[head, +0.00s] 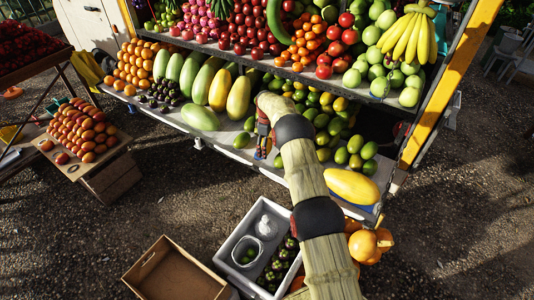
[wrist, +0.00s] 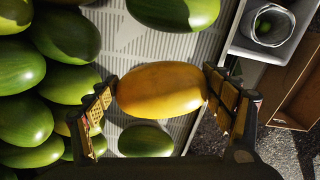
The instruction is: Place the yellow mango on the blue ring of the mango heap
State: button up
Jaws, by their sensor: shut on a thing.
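The yellow mango (wrist: 160,89) lies between the two fingers of my gripper (wrist: 161,92) in the wrist view, with a finger against each end. My gripper is shut on it, over the pale ribbed shelf (wrist: 203,60). In the head view my gripper (head: 263,139) is at the lower shelf, left of the heap of green mangoes (head: 322,121), and the held mango cannot be made out there. The heap also shows at the left of the wrist view (wrist: 68,36). I cannot make out a blue ring on the heap.
Loose green mangoes lie close by, one above (wrist: 173,12) and one below (wrist: 145,140) the held mango in the wrist view. A large yellow fruit (head: 351,186) sits at the shelf's right end. A white crate (head: 232,242) and an empty cardboard box (head: 175,273) stand below.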

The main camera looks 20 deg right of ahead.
jog(key=shift+d+f+b, duration=0.2)
jog(key=shift+f+b, duration=0.35)
jog(key=shift+f, duration=1.15)
jog(key=shift+f, duration=0.15)
jog(key=o, duration=0.9)
jog(key=shift+s, duration=0.1)
jog(key=shift+o, duration=0.6)
